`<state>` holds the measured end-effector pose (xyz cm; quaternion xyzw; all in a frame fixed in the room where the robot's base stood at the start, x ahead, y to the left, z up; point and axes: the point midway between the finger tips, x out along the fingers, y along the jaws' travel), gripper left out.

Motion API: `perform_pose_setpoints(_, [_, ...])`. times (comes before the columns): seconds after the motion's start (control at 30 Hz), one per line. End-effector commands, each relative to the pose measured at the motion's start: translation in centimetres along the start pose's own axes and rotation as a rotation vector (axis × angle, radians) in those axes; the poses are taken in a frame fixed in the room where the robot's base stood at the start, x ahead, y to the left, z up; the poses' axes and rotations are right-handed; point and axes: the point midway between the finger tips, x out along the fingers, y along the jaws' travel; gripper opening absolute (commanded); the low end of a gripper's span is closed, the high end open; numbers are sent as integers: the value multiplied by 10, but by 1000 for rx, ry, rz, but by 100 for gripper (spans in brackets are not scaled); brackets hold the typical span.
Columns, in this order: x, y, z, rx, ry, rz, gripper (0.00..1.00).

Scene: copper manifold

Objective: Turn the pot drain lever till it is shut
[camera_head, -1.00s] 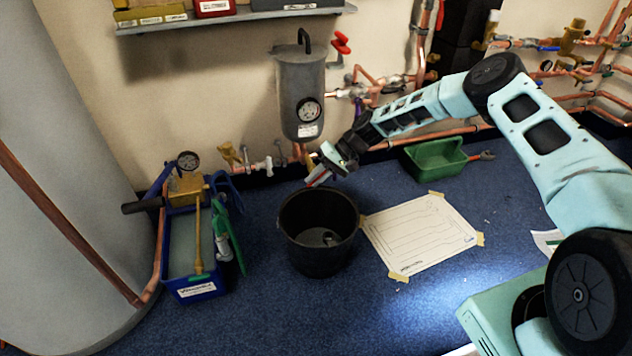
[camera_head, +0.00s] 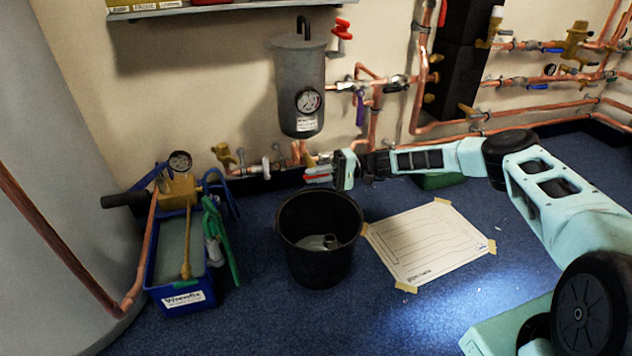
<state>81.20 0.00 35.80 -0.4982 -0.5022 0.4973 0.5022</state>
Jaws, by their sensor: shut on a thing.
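The pot (camera_head: 298,85) is a grey cylinder with a round dial gauge, on the wall at the centre. Its copper and brass drain pipe (camera_head: 300,152) comes out below. The drain lever (camera_head: 318,175), with a red handle, shows just left of my gripper's jaws. My gripper (camera_head: 334,171) is shut on the lever, reaching in from the right with the arm nearly level. The jaws hide part of the lever and the drain valve, so the lever's exact angle is hard to tell.
A black bucket (camera_head: 285,245) stands under the drain, with greyish liquid and a small object inside. A blue pump box (camera_head: 165,270) stands left. A taped paper drawing (camera_head: 430,240) lies right. A green tray (camera_head: 440,181) sits partly behind my arm. Copper pipes line the wall.

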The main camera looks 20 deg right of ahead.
Motion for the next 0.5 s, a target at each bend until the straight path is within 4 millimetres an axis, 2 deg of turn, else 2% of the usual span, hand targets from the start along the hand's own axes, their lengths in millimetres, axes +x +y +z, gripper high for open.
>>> perform_pose_setpoints(0.5, [0,0,1,2,-3,-46,0])
